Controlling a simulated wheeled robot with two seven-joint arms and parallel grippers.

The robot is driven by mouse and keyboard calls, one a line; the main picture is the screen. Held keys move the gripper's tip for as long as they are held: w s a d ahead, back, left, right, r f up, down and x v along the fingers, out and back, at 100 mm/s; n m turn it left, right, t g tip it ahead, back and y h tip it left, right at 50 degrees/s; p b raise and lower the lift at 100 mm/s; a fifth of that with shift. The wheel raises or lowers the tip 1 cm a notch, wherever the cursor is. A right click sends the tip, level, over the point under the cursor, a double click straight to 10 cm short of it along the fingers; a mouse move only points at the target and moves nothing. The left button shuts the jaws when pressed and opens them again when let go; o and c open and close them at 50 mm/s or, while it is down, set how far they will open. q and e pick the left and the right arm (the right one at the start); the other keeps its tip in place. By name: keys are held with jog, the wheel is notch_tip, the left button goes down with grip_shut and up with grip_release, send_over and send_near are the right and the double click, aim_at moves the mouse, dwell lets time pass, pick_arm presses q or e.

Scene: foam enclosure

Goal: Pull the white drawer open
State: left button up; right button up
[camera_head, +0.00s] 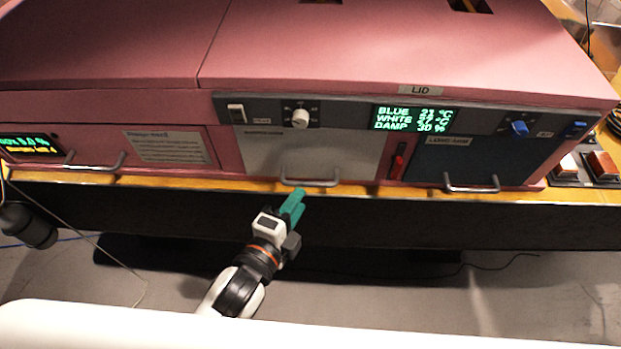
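The white drawer (340,152) is a pale front panel in the middle of the pink enclosure, and it sits flush with the panels beside it. Its grey bar handle (310,182) runs level along its lower edge. My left gripper (297,199) has green fingers and is just below and in front of this handle. The fingertips reach close to the handle's left part; I cannot tell whether they touch it. The fingers lie close together, and the gap between them is hard to see. My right gripper is not in view.
A blue drawer (450,158) with its own handle is to the right, and a pink drawer (195,150) to the left. A red lever (398,162) stands between white and blue. A control panel (340,113) runs above. The floor in front is mostly clear.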

aim_at(310, 182)
pick_arm(q)
jog(key=p+x, duration=0.1)
jog(key=x, duration=0.6)
grip_shut()
